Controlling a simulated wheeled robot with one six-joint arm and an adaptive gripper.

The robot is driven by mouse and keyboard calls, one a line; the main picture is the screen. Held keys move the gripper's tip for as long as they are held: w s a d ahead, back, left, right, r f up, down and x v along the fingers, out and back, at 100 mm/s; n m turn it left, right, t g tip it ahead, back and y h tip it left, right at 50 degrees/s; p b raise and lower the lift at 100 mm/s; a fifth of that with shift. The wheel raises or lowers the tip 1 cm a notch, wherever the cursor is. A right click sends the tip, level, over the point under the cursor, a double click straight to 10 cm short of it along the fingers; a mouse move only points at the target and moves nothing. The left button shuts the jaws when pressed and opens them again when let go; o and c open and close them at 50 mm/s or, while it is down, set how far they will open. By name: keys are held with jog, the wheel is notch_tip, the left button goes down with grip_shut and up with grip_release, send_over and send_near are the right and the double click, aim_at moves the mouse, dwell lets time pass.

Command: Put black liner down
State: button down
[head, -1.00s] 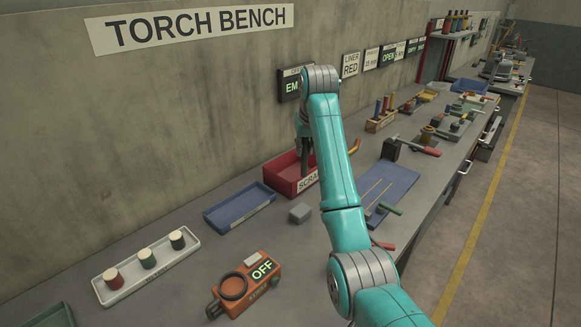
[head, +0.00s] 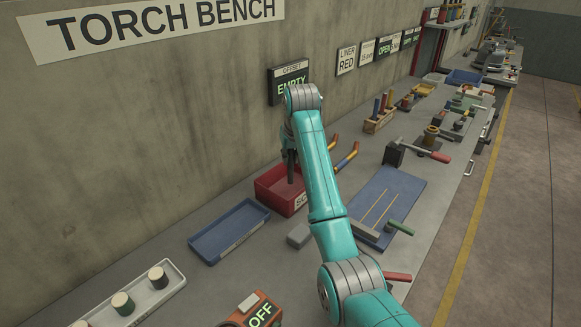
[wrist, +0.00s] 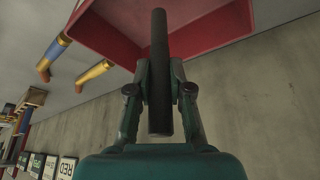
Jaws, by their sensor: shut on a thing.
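My gripper (wrist: 159,90) is shut on the black liner (wrist: 159,45), a dark straight rod that lies between the two fingers in the wrist view. In the head view my gripper (head: 290,160) hangs at the red scrap tray (head: 299,203), with a dark length pointing down over it. The red tray also shows close by in the wrist view (wrist: 215,35). I cannot tell whether the liner touches the tray. Part of the tray and its label is hidden behind my arm.
An empty blue tray (head: 229,231) lies left of the red tray, with a small grey block (head: 299,236) nearby. A blue mat (head: 388,199) with thin rods lies to the right. An "EMPTY" sign (head: 291,83) hangs on the wall.

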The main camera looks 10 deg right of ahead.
aim_at(291, 162)
jog(key=shift+f, duration=1.7)
jog(key=c, duration=1.1)
grip_release()
jog(key=shift+f, duration=0.1)
jog(key=shift+o, duration=0.2)
